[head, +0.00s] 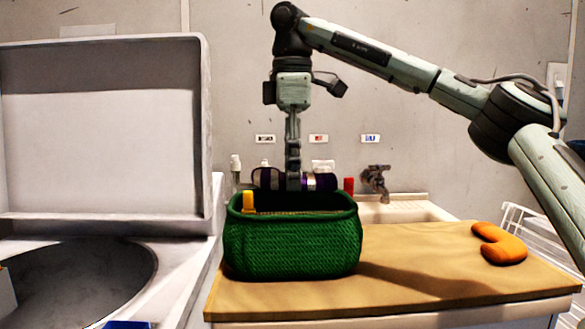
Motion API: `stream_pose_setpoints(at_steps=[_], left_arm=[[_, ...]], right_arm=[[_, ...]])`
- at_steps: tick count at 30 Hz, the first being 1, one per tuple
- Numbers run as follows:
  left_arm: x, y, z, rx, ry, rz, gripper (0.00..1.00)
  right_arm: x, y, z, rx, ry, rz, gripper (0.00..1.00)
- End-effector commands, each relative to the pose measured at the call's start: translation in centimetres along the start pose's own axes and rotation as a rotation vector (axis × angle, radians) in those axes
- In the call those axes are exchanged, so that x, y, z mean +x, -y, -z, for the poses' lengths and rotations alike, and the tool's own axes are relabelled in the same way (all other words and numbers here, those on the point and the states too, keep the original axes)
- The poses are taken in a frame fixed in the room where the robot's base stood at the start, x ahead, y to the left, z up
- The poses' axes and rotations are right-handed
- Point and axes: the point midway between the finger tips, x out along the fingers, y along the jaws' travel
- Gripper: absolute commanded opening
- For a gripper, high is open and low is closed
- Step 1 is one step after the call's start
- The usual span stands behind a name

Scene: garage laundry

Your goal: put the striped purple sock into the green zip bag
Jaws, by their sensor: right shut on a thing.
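The green zip bag (291,248) stands upright on the wooden counter, its top open towards me. My right gripper (294,180) points straight down above the bag's opening and is shut on the striped purple sock (318,181). The sock, with purple, dark and pale bands, lies crosswise in the jaws at about the height of the bag's rear rim, or slightly above it. The gripper's fingers hide the sock's middle. The bag's inside is mostly hidden by its front wall. My left gripper is not in view.
A yellow piece (249,202) shows at the bag's left rim and a red one (348,186) behind its right. An orange curved cushion (499,243) lies on the counter (420,272) at right. An open-lidded washer (110,130) stands left. A tap (376,180) and sink are behind.

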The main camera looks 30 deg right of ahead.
Motion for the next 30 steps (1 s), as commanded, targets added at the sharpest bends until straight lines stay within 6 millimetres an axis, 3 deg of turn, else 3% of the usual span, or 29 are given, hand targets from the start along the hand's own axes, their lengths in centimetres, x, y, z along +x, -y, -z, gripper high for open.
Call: stream_pose_setpoints(at_steps=[10,11,16,30], left_arm=[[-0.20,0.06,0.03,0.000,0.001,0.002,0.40],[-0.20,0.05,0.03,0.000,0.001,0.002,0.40],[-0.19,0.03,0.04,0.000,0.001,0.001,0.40],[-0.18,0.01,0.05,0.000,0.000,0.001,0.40]], right_arm=[[0.08,0.00,0.00,0.000,0.000,0.000,0.19],[0.09,0.00,0.00,0.000,0.000,0.000,0.49],[0.08,0.00,0.00,0.000,0.000,0.000,0.70],[0.09,0.00,0.01,0.000,0.000,0.000,0.70]])
